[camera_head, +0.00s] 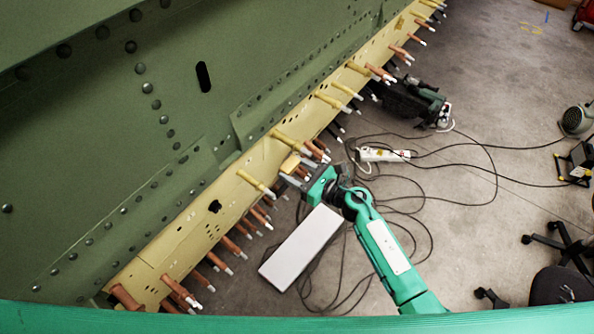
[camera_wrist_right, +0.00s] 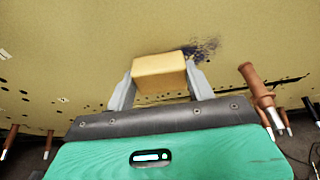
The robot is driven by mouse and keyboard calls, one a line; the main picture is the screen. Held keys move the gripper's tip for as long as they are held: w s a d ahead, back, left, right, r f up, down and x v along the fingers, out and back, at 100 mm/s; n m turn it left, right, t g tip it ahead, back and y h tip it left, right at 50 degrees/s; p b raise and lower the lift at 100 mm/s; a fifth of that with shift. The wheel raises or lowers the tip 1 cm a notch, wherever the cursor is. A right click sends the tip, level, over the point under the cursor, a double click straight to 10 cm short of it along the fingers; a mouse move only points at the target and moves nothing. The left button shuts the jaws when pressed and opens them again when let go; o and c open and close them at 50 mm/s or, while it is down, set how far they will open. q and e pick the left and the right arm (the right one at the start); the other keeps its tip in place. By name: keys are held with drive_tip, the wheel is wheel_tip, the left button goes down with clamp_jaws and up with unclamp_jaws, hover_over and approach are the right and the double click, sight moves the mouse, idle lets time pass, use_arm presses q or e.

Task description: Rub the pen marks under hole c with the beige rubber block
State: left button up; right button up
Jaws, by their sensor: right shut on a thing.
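My right gripper (camera_head: 291,171) is shut on the beige rubber block (camera_head: 290,162) at the yellow-beige strip of the fuselage (camera_head: 236,187). In the right wrist view the block (camera_wrist_right: 159,68) sits between the two grey fingers of the gripper (camera_wrist_right: 160,82). Dark blue pen marks (camera_wrist_right: 205,47) show on the panel just right of and above the block. The block may hide part of them. I cannot tell whether the block touches the panel. No letter for hole c is readable. My left gripper is not in view.
Several yellow pins (camera_head: 257,184) and copper-coloured pins (camera_head: 233,246) stick out from the strip near my gripper. In the wrist view a brown pin (camera_wrist_right: 256,85) stands right of the gripper. Cables and a power strip (camera_head: 384,155) lie on the floor.

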drive_tip(key=shift+w+a+r, duration=0.15)
drive_tip(key=shift+w+a, duration=0.1)
drive_tip(key=shift+a, duration=0.15)
